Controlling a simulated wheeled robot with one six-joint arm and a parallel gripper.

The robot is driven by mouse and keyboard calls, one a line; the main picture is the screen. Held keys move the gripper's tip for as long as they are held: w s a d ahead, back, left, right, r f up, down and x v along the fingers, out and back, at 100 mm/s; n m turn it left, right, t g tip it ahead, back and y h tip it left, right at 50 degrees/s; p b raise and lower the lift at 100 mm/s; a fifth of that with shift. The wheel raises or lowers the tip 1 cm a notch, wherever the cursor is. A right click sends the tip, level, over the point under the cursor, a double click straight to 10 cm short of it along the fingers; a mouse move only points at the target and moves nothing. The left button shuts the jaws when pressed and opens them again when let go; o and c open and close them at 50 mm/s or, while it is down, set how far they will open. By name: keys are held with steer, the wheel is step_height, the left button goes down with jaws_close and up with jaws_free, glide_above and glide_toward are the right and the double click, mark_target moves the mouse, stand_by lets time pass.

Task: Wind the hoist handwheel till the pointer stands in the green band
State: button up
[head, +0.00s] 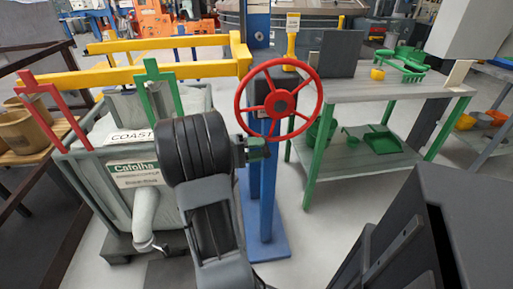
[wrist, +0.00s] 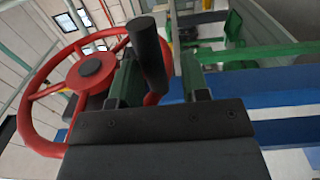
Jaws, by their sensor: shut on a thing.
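A dark cylindrical handle (wrist: 150,52) sticks out from the wheel's rim. My gripper (head: 257,149) is at the lower left of the rim in the head view. In the wrist view its two green-and-dark fingers (wrist: 160,80) stand either side of the handle, shut on it. I cannot make out the pointer or the green band in either view.
A green-legged bench (head: 385,90) holding green items is at right. Clear floor shows right of the blue post.

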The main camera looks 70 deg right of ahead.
steer(key=o, duration=0.3)
steer(key=p+v, duration=0.1)
steer(key=v, duration=1.2)
steer(key=shift+w+a, duration=0.15)
steer(key=shift+w, duration=0.25)
